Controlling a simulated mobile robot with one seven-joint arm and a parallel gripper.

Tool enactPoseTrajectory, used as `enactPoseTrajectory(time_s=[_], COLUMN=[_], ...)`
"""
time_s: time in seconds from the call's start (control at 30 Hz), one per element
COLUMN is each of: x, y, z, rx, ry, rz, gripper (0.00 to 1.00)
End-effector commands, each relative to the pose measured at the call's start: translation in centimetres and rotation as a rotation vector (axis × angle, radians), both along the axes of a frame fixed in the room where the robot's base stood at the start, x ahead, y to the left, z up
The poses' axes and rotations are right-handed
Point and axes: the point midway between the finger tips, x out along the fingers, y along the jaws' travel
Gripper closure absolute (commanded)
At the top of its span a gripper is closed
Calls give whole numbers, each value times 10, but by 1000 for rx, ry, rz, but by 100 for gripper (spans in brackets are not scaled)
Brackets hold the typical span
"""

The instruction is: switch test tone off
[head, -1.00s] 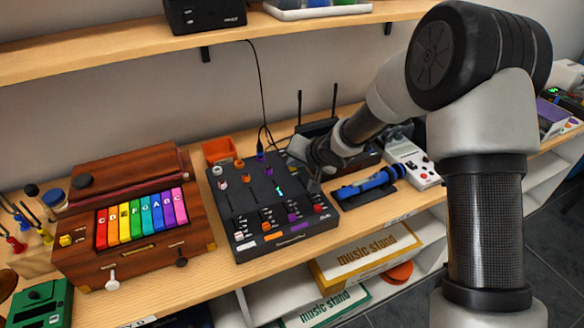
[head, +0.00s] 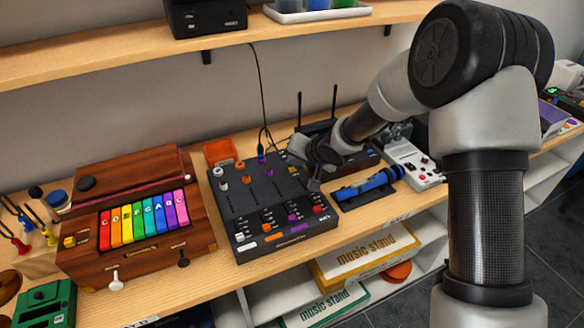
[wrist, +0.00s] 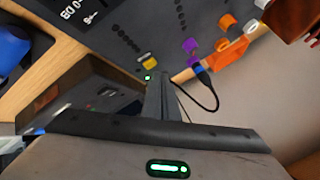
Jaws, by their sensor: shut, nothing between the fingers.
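A black mixer (head: 262,205) with coloured knobs and faders lies flat on the bench in the head view. My gripper (head: 312,172) is over its right back part and hides some of it. In the wrist view my gripper (wrist: 154,88) is shut and empty, its tips close to a yellow button (wrist: 150,63) on the mixer panel. A small green light (wrist: 147,77) glows beside that button. I cannot tell whether the tips touch the button, and no test tone label is readable. The rows of small meter dots (wrist: 125,40) look dark.
A wooden box with rainbow keys (head: 143,219) stands left of the mixer. A blue device (head: 368,186) and a white handheld unit (head: 412,163) lie to its right. An orange bin (head: 219,151) and a cable plug (wrist: 203,76) are at its back.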

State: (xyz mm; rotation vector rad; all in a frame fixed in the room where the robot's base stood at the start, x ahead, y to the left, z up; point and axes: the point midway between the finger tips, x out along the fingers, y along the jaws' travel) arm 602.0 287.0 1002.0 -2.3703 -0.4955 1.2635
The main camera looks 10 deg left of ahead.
Motion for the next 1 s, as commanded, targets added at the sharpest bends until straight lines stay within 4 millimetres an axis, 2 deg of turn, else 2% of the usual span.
enactPoseTrajectory(time_s=[0.1,0.5,1.0], x=[0,0,0], y=[0,0,0], z=[18,55,57], rx=[0,1,1], ry=[0,-1,0], rz=[0,0,1], gripper=[100,100,100])
